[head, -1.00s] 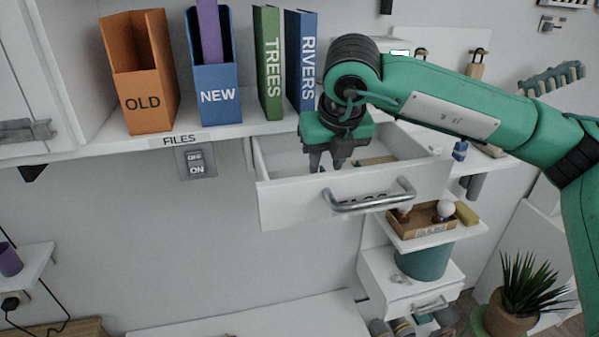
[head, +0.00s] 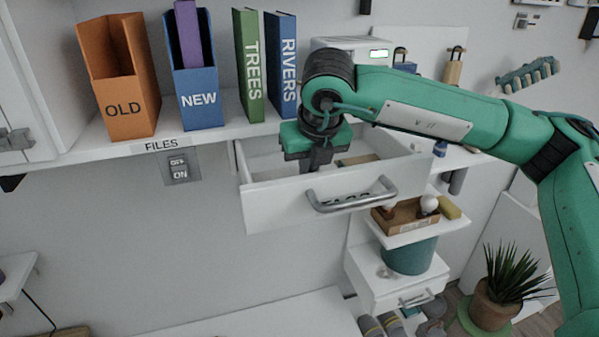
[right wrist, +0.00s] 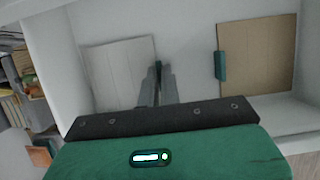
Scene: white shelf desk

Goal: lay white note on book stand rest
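The white note (right wrist: 118,72) lies in the open white drawer, at the left in the right wrist view. My right gripper (right wrist: 163,78) points down into the drawer at the note's right edge. Its fingers are close together and look shut on that edge, where a small dark tab partly shows. In the head view my right gripper (head: 318,160) is inside the drawer, its tips hidden by the drawer front. My left gripper is not in view. I cannot make out a book stand in the frames.
A brown card (right wrist: 262,55) with a green tab lies at the right in the drawer. The drawer front (head: 290,203) with its handle stands out below the shelf. Orange (head: 120,85) and blue (head: 196,90) file boxes and two books stand on the shelf to the left.

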